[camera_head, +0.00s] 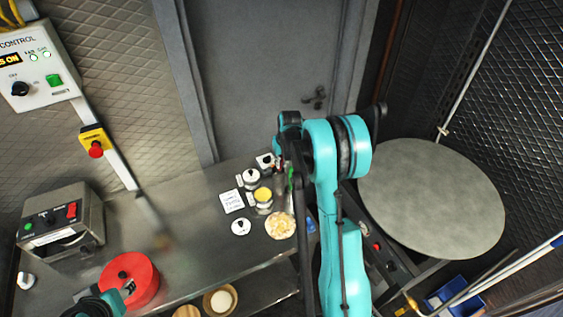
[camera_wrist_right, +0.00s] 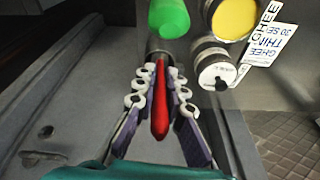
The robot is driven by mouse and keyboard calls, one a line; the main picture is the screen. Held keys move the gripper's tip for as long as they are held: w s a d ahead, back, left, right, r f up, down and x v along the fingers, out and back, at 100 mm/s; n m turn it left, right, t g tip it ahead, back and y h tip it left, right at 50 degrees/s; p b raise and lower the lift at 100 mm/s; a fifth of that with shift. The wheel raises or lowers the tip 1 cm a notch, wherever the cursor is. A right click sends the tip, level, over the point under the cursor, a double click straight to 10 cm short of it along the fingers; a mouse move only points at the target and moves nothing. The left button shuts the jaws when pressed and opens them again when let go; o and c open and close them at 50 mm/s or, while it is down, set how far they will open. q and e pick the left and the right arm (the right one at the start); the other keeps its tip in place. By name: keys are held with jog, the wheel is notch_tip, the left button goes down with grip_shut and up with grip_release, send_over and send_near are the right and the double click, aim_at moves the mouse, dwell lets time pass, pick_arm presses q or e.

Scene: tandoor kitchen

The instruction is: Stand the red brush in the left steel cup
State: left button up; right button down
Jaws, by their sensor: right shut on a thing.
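My right gripper (camera_wrist_right: 158,95) is shut on the red brush (camera_wrist_right: 160,115), whose red handle lies between the two fingers in the right wrist view. The far end of the brush meets a grey steel shape (camera_wrist_right: 158,47); I cannot tell whether it is inside a cup or only in front of one. In the head view the right gripper (camera_head: 284,160) is over the far right end of the counter, and the arm hides much of it. A steel cup with yellow contents (camera_head: 263,195) stands beside it. My left gripper (camera_head: 95,306) shows only partly at the bottom left.
A green object (camera_wrist_right: 168,18) is just beyond the brush. A black-and-white topped container (camera_wrist_right: 215,70) and a label card (camera_wrist_right: 268,45) are close on the right. Flatbread (camera_head: 280,225) lies near the cups.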

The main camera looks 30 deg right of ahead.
jog(key=c, duration=1.5)
grip_release()
jog(key=v, duration=1.2)
jog(key=shift+a, duration=0.1)
